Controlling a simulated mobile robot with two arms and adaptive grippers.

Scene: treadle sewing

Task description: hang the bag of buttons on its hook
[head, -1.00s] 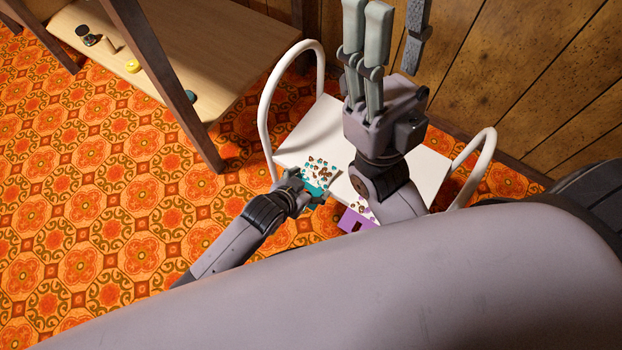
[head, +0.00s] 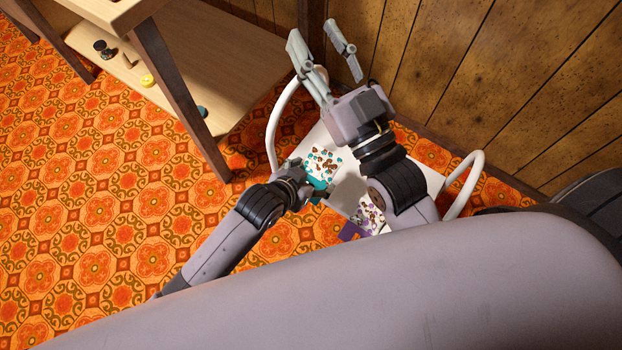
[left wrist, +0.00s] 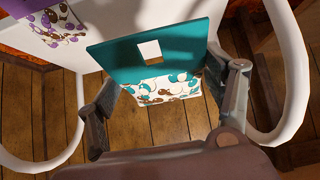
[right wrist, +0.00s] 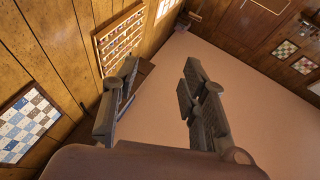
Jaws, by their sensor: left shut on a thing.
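A bag with a teal header and teal and brown buttons (head: 323,160) shows at the left end of the white rack-like stand. In the left wrist view this bag (left wrist: 112,62) has a rectangular hole in its header. My left gripper (head: 302,187) is shut on it; its fingers (left wrist: 170,85) lie on either side of the bag's patterned part. A second bag, purple with brown and purple buttons (head: 370,214), is to its right. My right gripper (head: 324,50) is open and empty, raised above the stand near the wall. I cannot make out a hook.
The white stand has curved tube ends (head: 463,185). A wooden table with a low shelf (head: 185,75) stands at the left, carrying small items such as a yellow one (head: 148,80). Wood-panelled wall (head: 530,90) is close behind. The right wrist view shows a slatted wall rack (right wrist: 122,45).

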